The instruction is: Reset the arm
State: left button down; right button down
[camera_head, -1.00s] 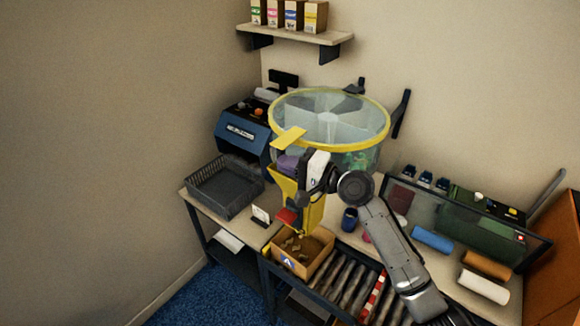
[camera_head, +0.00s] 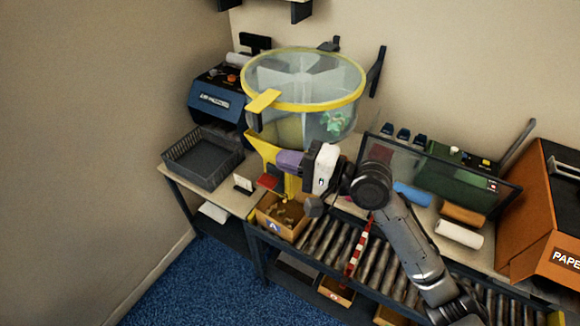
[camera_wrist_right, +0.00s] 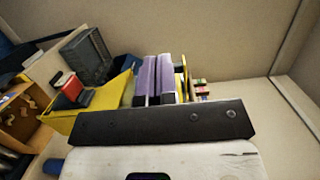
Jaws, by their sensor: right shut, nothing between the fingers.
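My right arm comes in from the lower right in the head view. Its gripper (camera_head: 284,160), with purple fingers, is in front of the yellow chute (camera_head: 262,148) under the clear drum hopper (camera_head: 318,125). In the right wrist view the two purple fingers (camera_wrist_right: 158,78) lie close together, shut and empty. The yellow chute (camera_wrist_right: 92,108) is to their left there. I cannot tell whether the gripper touches the chute. My left gripper is not in view.
An open carton (camera_head: 290,231) with small brown pieces stands below the chute at the left end of the roller conveyor (camera_head: 325,238). A black basket (camera_head: 190,177) sits on the left table. A dark-framed clear panel (camera_head: 449,188) and an orange machine (camera_head: 545,215) are at right.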

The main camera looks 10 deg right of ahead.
jog(key=shift+s, duration=0.75)
jog(key=s+d+f+n+t+h+p, duration=0.1)
jog(key=s+d+f+n+h+p, duration=0.1)
jog(key=s+d+f+n+h, duration=1)
jog(key=s+f+m+g+h+p, duration=0.2)
jog(key=s+f+g, duration=0.5)
jog(key=s+f, duration=1.1)
jog(key=s+m, duration=0.1)
jog(key=s, duration=0.2)
jog(key=shift+s+d+f+h, duration=0.15)
jog(key=shift+d+f+h, duration=0.1)
jog(key=shift+h, duration=0.15)
